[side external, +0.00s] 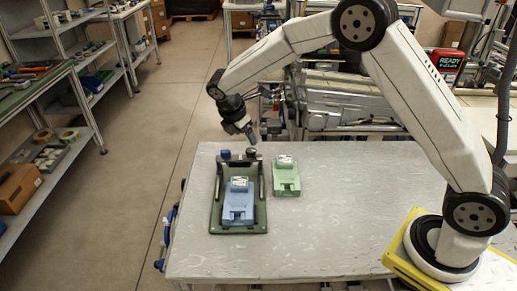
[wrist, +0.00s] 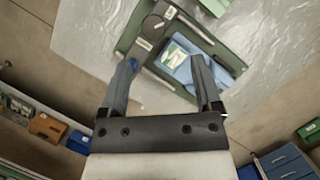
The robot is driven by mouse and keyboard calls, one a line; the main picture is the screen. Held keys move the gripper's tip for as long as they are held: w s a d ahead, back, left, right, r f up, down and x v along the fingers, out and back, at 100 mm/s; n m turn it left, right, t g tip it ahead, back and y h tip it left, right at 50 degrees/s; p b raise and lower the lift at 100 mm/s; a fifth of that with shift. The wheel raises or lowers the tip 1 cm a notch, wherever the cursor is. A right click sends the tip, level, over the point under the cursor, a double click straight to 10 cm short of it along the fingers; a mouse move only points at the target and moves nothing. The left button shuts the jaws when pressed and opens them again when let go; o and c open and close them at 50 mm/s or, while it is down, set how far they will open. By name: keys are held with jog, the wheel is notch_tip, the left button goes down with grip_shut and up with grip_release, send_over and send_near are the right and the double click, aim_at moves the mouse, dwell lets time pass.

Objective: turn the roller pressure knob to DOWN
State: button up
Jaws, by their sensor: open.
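A dark green fixture (side external: 215,217) stands on the table, with a blue knob (side external: 225,154) and a dark knob (side external: 251,153) at its far end. My gripper (side external: 250,138) is open and empty above the fixture's far end, apart from the knobs. In the wrist view my gripper (wrist: 165,61) has its fingers spread; the right one partly hides the fixture.
A blue reel block (side external: 238,208) sits in the fixture. A pale green block (side external: 286,177) lies on the table just right of it. The table (side external: 350,215) is clear further right. Shelves (side external: 60,150) stand at the left, and machinery stands behind the table.

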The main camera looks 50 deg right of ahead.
aim_at(251, 150)
jog(key=shift+w+n, duration=0.3)
jog(key=shift+w, duration=0.15)
jog(key=shift+f, duration=0.15)
jog(key=shift+x, duration=3.8)
jog(key=shift+d, duration=0.15)
grip_shut()
